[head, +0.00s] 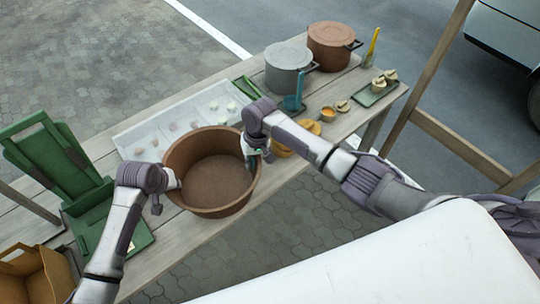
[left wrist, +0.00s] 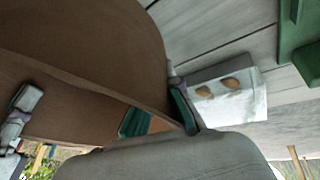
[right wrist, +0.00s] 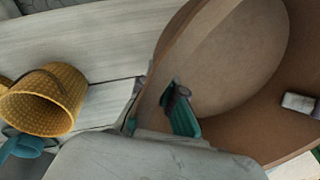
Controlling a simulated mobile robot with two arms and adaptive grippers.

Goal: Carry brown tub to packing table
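The brown tub (head: 212,180) is a wide, round, empty bowl, upright over the front part of the wooden table; I cannot tell if its base touches the boards. My left gripper (head: 172,181) is at its left rim, and my right gripper (head: 256,153) is at its right rim. In the right wrist view the tub wall (right wrist: 215,70) passes between the right fingers (right wrist: 155,118), one inside and one outside. In the left wrist view the tub (left wrist: 80,60) fills the left side, with its wall between the left fingers (left wrist: 160,118). Both grippers look closed on the rim.
A white tray (head: 150,135) with small pieces lies behind the tub. A grey pot (head: 288,68) and a copper pot (head: 330,45) stand farther right. Paving surrounds the table.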

